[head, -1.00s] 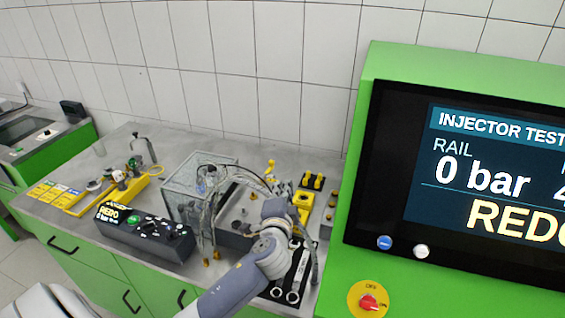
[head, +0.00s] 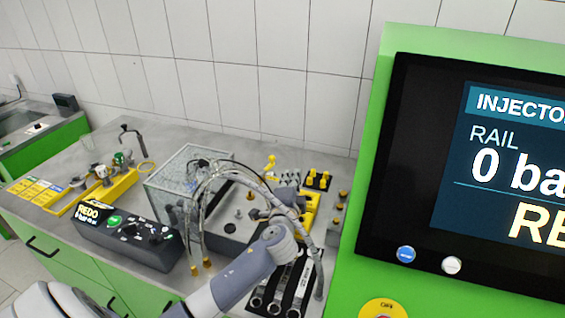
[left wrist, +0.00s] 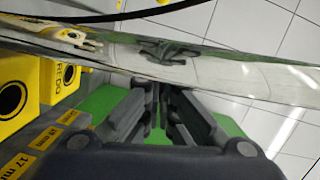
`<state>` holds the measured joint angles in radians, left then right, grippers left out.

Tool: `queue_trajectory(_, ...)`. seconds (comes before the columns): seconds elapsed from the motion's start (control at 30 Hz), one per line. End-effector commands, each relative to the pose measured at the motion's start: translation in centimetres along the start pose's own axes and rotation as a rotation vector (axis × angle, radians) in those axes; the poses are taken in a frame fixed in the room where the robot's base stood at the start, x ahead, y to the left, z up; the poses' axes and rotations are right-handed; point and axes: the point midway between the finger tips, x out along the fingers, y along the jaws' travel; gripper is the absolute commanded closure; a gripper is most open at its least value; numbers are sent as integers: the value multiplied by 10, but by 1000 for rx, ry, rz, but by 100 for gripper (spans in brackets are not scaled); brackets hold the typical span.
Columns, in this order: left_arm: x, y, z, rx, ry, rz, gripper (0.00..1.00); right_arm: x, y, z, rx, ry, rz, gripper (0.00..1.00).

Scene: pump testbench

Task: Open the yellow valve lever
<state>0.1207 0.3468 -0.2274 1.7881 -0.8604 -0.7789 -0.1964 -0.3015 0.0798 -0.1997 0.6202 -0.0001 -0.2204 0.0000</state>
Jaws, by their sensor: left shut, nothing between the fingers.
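My left gripper (left wrist: 160,95) is shut and empty in the left wrist view. Its dark fingers point at a long grey, glossy bar or hose (left wrist: 215,65) crossing the picture; I cannot tell whether they touch it. In the head view my left wrist is over the right part of the bench, among grey hoses, and its fingers are hidden. A small upright yellow piece (head: 270,163) stands behind the hoses; I cannot tell whether it is the valve lever. My right gripper is not in view.
A clear glass tank (head: 170,190) stands left of the hoses. A black control box (head: 130,240) is in front of it. Wrenches (head: 280,295) lie at the bench front. A green cabinet with a large screen (head: 440,170) closes off the right side.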

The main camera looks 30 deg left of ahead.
Motion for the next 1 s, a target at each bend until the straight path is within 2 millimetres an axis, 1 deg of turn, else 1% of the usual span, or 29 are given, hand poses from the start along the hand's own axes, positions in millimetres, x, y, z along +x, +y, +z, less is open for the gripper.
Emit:
queue_trajectory(0.03, 10, -3, -1, 2, -1, -1, 100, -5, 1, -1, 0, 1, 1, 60)
queue_trajectory(0.1, 22, -4, -1, 2, -1, -1, 100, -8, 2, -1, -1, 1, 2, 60)
queue_trajectory(0.43, 74, -2, 0, 1, -2, 0, 100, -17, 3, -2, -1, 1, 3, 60)
queue_trajectory(0.47, 76, -2, 3, 2, -3, 1, 100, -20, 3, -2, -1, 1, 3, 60)
queue_trajectory(0.5, 76, -2, 12, 5, -4, 2, 100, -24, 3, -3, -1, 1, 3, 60)
queue_trajectory(0.53, 77, -2, 17, 4, -4, 2, 100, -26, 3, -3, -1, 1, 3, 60)
queue_trajectory(0.7, 81, -1, 34, 1, -2, 1, 100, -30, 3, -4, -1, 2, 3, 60)
queue_trajectory(0.83, 82, 0, 38, 0, 0, 1, 100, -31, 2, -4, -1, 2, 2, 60)
queue_trajectory(1.0, 82, 0, 39, -1, 0, 1, 100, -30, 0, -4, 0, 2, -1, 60)
